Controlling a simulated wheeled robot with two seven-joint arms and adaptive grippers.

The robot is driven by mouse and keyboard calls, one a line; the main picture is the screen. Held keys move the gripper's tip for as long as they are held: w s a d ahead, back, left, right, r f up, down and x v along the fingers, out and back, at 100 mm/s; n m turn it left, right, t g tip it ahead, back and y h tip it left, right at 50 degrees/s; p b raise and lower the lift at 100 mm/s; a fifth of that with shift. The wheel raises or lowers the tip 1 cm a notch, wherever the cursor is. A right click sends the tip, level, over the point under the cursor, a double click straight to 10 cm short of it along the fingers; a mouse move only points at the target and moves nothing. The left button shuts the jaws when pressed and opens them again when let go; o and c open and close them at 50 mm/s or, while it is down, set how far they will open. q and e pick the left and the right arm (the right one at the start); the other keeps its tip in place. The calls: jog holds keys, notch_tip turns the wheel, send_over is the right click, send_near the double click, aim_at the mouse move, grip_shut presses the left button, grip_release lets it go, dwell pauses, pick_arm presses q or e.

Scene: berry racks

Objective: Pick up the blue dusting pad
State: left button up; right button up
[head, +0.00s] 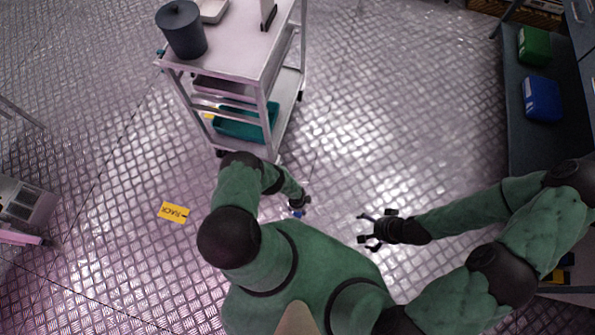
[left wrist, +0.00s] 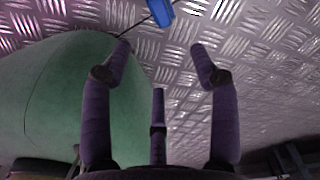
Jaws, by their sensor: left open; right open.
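A small blue thing, which looks like the blue dusting pad (left wrist: 160,13), shows at the top edge of the left wrist view, partly cut off, with a thin dark line running from it. It appears to lie on the metal floor, beyond my left fingertips and apart from them. In the head view a speck of blue (head: 298,213) shows beside my left gripper (head: 299,203), mostly hidden. My left gripper is open and empty in the left wrist view (left wrist: 160,50). My right gripper (head: 370,232) is open and empty over bare floor.
A trolley (head: 235,50) with a dark pot (head: 181,30) on top and a teal bin (head: 245,122) below stands ahead. A dark shelf (head: 522,145) at right holds a green box (head: 534,46) and a blue box (head: 541,98). A yellow sign (head: 174,212) lies left. Floor between trolley and shelf is clear.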

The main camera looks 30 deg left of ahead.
pick_arm(q)
jog(key=a+f, duration=0.1)
jog(key=b, duration=0.4)
send_over(297, 213)
jog(key=shift+m+y, duration=0.3)
jog(key=shift+m, duration=0.1)
jog(key=f, duration=0.4)
jog(key=s+f, duration=0.1)
jog(key=shift+a+f, duration=0.15)
jog(key=shift+f, duration=0.25)
jog(key=f+b, duration=0.3)
jog(key=w+f+b, duration=0.1)
jog(key=f, duration=0.1)
jog(key=shift+d+b, duration=0.2)
jog(key=shift+b, duration=0.15)
grip_shut()
